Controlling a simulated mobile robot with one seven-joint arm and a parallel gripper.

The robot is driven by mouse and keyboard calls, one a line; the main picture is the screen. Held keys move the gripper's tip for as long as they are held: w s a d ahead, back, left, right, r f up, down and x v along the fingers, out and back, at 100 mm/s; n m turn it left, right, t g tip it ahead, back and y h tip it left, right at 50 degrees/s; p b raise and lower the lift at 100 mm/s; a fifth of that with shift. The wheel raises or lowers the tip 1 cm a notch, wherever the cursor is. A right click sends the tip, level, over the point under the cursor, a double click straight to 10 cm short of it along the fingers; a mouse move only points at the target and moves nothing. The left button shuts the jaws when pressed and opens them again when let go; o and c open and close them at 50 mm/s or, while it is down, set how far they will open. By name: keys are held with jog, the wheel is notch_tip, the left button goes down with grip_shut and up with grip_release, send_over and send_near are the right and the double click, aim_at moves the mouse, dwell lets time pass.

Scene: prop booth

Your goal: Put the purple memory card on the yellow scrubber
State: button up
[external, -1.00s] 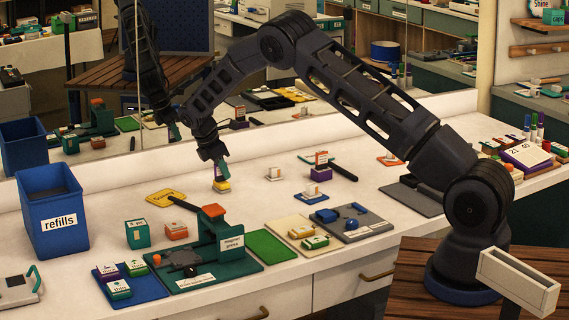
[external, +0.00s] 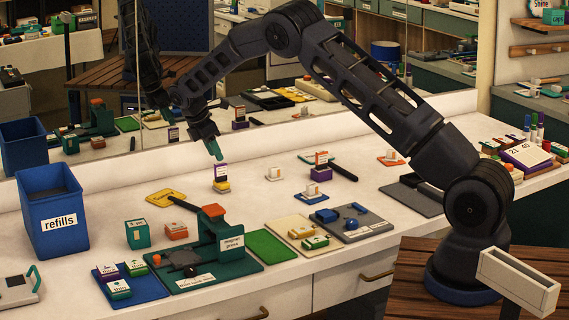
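The purple memory card (external: 221,171), with a white label, stands upright on the yellow scrubber (external: 221,186) toward the back of the white counter. It appears to rest on the scrubber's top. My gripper (external: 216,152) is just above and slightly left of the card, with a small gap between them. It holds nothing that I can see. Its green fingertips overlap from this side, so their opening does not show.
A blue "refills" bin (external: 50,215) stands at the left. A green magnet press (external: 215,240) is in front. Small blocks on coloured bases, including a white one (external: 275,173), stand to the right. A mirror runs behind the counter.

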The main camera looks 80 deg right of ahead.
jog(key=s+a+r+m+t+y, duration=0.1)
jog(key=s+a+r, duration=0.2)
jog(key=a+r, duration=0.6)
jog(key=s+a+r+m+t, duration=0.15)
jog(key=a+r, duration=0.45)
jog(key=r, duration=0.7)
jog(key=s+a+r+m+t, duration=0.2)
jog(key=s+a+r, duration=0.9)
jog(key=s+a, duration=0.2)
jog(key=s+a+r+m+t+y, duration=0.25)
jog(key=s+a, duration=0.85)
jog(key=s, duration=0.6)
jog(key=s+a+f+m, duration=0.1)
jog(key=s+a+f, duration=0.1)
jog(key=s, duration=0.6)
jog(key=s+a+f+m, duration=0.1)
jog(key=s+a+f, duration=0.1)
jog(key=s+a, duration=0.3)
jog(key=s, duration=0.2)
jog(key=shift+s+f+t, duration=0.25)
jog(key=shift+s+t, duration=0.1)
jog(key=shift+t, duration=0.05)
jog(key=shift+a, duration=0.1)
